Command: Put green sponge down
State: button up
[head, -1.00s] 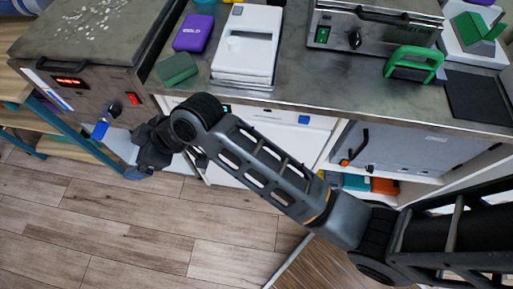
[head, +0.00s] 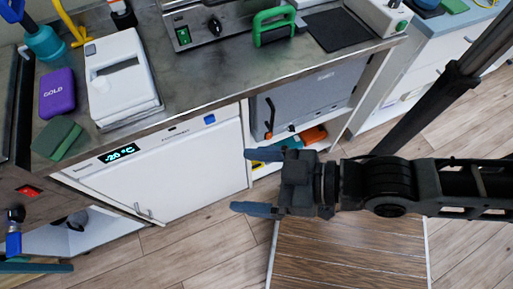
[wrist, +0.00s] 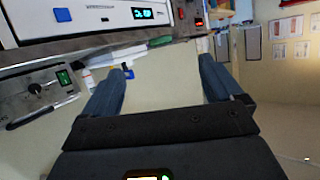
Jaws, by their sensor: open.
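The green sponge (head: 57,138) rests on the counter's metal top (head: 195,100) at the left, near the front edge and below a purple box. My gripper (head: 242,181) is open and empty, in front of the white freezer's right end. It is lower than the counter top and well to the right of the sponge. In the wrist view my two fingers (wrist: 163,66) are spread with nothing between them. I cannot make out the sponge in the wrist view.
A purple "GOLD" box (head: 57,93) and a white device (head: 119,78) stand near the sponge. A machine with a green switch (head: 208,22) and a green handle (head: 273,26) are farther right. The white freezer (head: 170,165) is under the counter.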

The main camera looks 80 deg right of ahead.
jog(key=s+d+r+t, duration=0.1)
jog(key=s+d+r, duration=0.1)
jog(key=s+r, duration=0.2)
jog(key=shift+d+r+n, duration=0.25)
jog(key=shift+r+n, duration=0.05)
jog(key=shift+r, duration=0.45)
